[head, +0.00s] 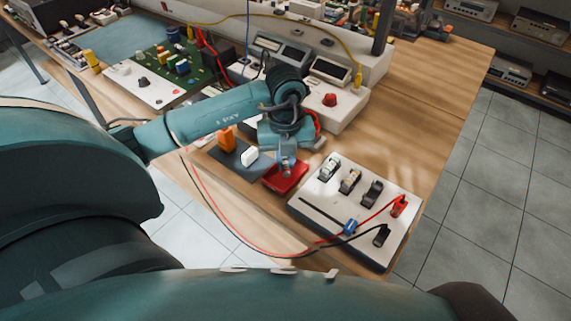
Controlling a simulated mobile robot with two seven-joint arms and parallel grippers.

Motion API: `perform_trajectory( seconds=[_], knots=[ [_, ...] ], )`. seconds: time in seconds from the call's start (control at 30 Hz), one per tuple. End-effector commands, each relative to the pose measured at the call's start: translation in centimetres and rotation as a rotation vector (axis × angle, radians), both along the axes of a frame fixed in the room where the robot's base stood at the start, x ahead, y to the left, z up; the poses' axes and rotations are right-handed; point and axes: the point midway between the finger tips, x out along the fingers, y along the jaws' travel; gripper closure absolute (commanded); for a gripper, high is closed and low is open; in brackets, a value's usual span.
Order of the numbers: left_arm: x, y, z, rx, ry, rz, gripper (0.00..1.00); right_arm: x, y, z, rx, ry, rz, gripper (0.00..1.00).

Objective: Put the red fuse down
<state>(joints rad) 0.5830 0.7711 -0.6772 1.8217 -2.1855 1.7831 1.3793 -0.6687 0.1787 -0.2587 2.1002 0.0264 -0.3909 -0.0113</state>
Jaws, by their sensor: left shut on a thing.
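My left gripper (287,170) points down over a small red tray (272,182) near the table's front edge. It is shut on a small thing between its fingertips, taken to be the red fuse. The fuse is too small and too hidden against the red tray to make out. I cannot tell whether it touches the tray floor. My right gripper is not in view.
A white panel (320,203) with several fuse holders and red and black leads stands right of the tray. A dark mat (232,160) with an orange and a white block lies left. Instruments and a green circuit board (183,75) stand behind. The wooden table (432,90) is clear at right.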

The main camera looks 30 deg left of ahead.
Motion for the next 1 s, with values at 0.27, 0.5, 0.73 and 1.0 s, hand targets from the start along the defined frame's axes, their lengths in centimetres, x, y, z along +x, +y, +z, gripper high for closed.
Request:
perform_trajectory(
  seconds=[0.27,0.5,0.73,1.0],
  knots=[
    [0.0,0.0,-2.3,0.001,-0.002,0.000,1.00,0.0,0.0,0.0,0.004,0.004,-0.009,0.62],
    [0.0,0.0,-2.8,0.001,-0.001,0.000,1.00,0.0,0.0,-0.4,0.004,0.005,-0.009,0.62],
    [0.0,0.0,-2.6,0.001,-0.001,0.000,0.70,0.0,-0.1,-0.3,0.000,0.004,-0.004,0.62],
    [0.0,0.0,-2.6,0.001,0.000,0.000,0.65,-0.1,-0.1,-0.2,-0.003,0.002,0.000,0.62]
  ],
)
